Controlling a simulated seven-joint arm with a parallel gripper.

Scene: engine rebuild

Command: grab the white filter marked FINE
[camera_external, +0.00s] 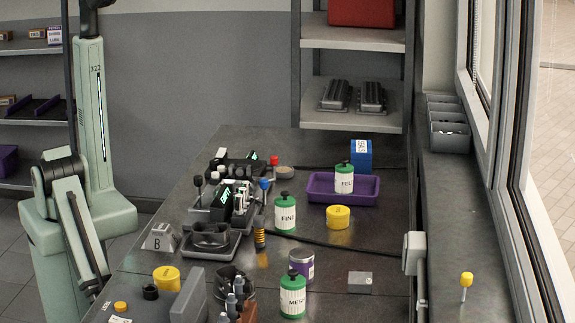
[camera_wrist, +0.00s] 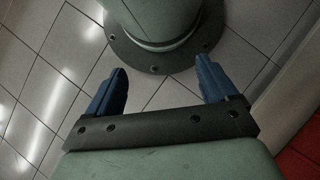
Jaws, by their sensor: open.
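The white filter marked FINE (camera_external: 285,217) stands upright on the dark workbench in the external view. It has green ends and a black knob on top. It is right of the engine parts and left of a yellow round part. My gripper (camera_wrist: 161,72) shows in the wrist view with its two blue fingers wide apart and nothing between them. It is over the tiled floor beside my base, away from the filter. The gripper cannot be made out in the external view, and the filter is not in the wrist view.
A similar filter (camera_external: 344,181) stands at the purple tray (camera_external: 320,196); another (camera_external: 292,300) is at the front beside a purple-and-white can (camera_external: 301,262). The yellow round part (camera_external: 338,217) and a black-and-yellow part (camera_external: 259,236) flank the FINE filter. Engine parts (camera_external: 225,205) crowd the left.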

